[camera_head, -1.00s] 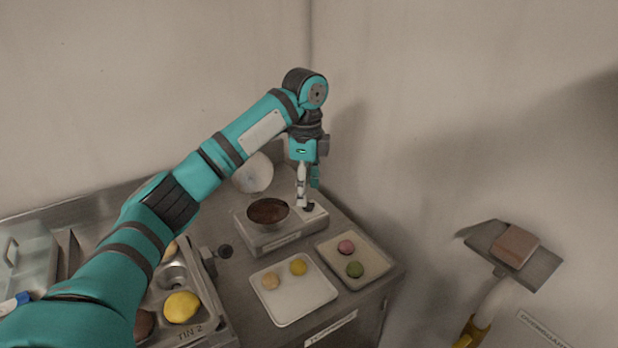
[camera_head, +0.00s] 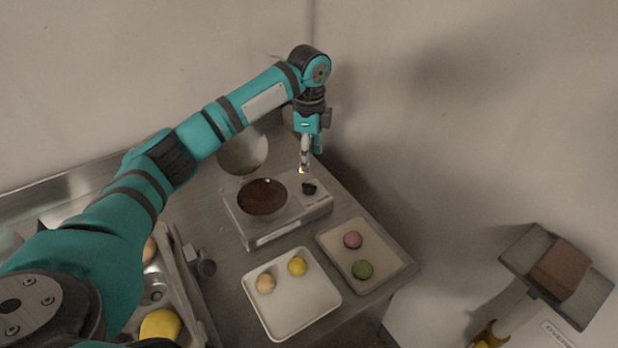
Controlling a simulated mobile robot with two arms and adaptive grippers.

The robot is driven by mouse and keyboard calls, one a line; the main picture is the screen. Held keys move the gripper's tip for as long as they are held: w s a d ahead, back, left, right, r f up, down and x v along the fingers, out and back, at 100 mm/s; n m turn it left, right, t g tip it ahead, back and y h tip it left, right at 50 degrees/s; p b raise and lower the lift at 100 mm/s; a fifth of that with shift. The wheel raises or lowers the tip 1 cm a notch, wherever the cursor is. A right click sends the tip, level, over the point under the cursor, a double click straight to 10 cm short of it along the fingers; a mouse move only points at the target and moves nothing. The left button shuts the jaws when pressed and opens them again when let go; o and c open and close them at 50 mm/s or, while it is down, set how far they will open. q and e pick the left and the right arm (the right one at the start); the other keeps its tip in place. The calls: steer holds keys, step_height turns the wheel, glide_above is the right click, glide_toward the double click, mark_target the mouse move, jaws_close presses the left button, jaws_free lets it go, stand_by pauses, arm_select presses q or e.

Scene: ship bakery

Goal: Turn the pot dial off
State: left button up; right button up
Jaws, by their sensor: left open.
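The pot (camera_head: 262,199) holds dark brown contents and sits on a pale heating unit (camera_head: 282,230) on the metal counter. A round lid (camera_head: 243,153) stands raised behind it. The black dial (camera_head: 310,188) is on the unit's top, right of the pot. My left gripper (camera_head: 306,169) is open and points down. It is just above and behind the dial and appears apart from it. A small bright spot shows at its fingertip.
A white tray (camera_head: 290,314) with two macarons and a beige tray (camera_head: 388,281) with a pink and a green one lie in front of the unit.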

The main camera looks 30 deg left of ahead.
mark_target(309, 184)
arm_select(q)
step_height(309, 184, down, 10)
steer(key=shift+r+p, duration=0.25)
steer(key=shift+p, duration=0.55)
steer(key=shift+c, duration=0.4)
jaws_close()
